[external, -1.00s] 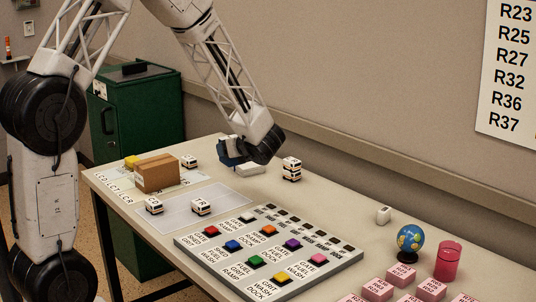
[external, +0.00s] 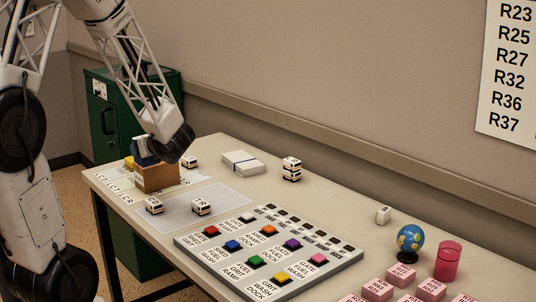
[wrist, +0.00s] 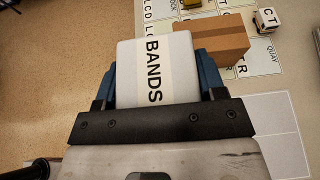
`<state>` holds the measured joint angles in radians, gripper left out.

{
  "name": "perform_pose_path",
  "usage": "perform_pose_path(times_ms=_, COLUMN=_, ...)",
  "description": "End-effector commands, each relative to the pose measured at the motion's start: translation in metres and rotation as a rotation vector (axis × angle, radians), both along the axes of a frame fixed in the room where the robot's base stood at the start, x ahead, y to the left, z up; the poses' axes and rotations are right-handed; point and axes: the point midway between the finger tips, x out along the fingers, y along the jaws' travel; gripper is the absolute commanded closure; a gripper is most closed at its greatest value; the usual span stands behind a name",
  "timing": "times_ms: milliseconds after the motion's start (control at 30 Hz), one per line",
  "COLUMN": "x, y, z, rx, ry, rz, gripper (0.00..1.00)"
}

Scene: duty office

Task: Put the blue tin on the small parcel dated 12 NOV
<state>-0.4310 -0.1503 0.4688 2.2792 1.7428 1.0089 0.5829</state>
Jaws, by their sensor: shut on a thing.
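My gripper (external: 150,152) is shut on a pale, box-shaped item marked BANDS (wrist: 155,65). The item looks whitish on the face I see, with blue gripper fingers on both sides of it; no plainly blue tin shows apart from this. A brown cardboard parcel (external: 158,177) with a tape strip stands at the table's far left. It also shows in the wrist view (wrist: 222,52), partly hidden behind the held item's right side. In the external view the gripper is at the parcel's top; I cannot tell whether they touch. No date is readable on the parcel.
Small vehicle-like blocks (external: 153,205) stand around the parcel, on and near a grey mat (external: 228,196). A yellow object (external: 129,162) is just behind the parcel. A button panel (external: 268,252) fills the front.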

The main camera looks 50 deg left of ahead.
Motion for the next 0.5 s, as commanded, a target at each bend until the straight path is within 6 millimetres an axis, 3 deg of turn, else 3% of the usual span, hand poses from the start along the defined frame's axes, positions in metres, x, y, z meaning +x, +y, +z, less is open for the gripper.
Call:
perform_pose_path(times_ms=200, x=-0.029, y=0.005, z=0.001, rx=-0.002, ry=0.001, rz=0.014, gripper=0.64)
perform_pose_path(times_ms=500, x=-0.037, y=0.005, z=0.001, rx=-0.002, ry=0.001, rz=0.016, gripper=0.64)
